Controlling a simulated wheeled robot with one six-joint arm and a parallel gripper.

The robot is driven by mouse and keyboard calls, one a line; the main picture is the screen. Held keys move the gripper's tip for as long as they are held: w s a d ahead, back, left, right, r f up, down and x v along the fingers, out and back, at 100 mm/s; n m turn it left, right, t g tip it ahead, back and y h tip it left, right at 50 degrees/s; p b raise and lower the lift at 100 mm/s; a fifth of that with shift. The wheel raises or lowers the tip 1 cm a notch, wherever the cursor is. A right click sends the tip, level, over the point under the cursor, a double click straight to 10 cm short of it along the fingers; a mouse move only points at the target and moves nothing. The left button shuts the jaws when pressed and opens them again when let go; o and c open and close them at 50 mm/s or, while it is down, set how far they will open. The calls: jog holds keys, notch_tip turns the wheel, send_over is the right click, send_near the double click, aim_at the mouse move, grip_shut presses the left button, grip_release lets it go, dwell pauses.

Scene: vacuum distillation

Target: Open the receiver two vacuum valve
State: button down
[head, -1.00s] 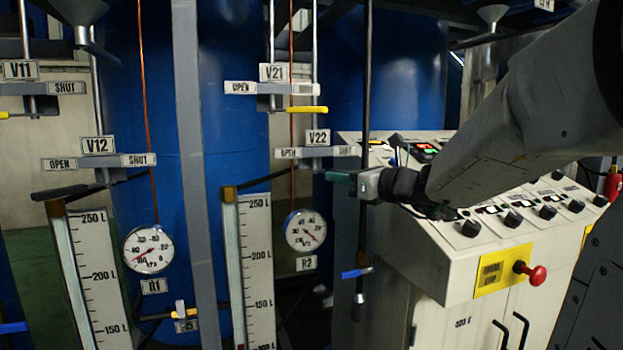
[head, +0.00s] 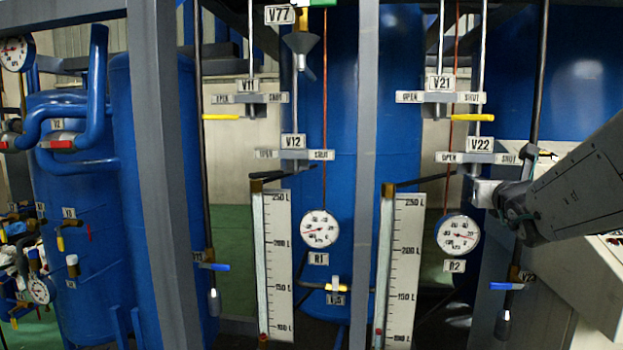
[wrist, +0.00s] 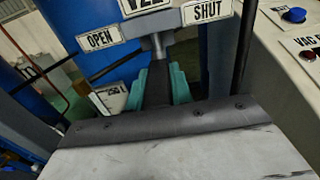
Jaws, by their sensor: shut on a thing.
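The valve V22 plate (head: 480,158) is on the right in the head view, above the R2 label (head: 454,266), with OPEN at its left end and SHUT at its right. My gripper (head: 469,182) is just below this plate. In the wrist view, its teal fingers (wrist: 157,90) are shut on a dark valve handle (wrist: 157,84) below the cut-off label plate. The handle points toward the camera, between the OPEN sign (wrist: 101,38) and the SHUT sign (wrist: 207,11). In the head view, the gripper and arm hide the handle.
V21 (head: 440,97), with a yellow handle (head: 472,117), is just above. The R2 gauge (head: 458,235) and a level scale (head: 405,270) are below left. A dark vertical rod (head: 540,70) and a control cabinet (head: 590,285) are on the right.

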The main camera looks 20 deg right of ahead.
dwell(0.4)
jog(key=c, duration=1.2)
grip_release()
jog(key=shift+c, duration=0.2)
jog(key=v, duration=0.7)
jog(key=shift+s+a, duration=0.2)
jog(key=shift+s, duration=0.15)
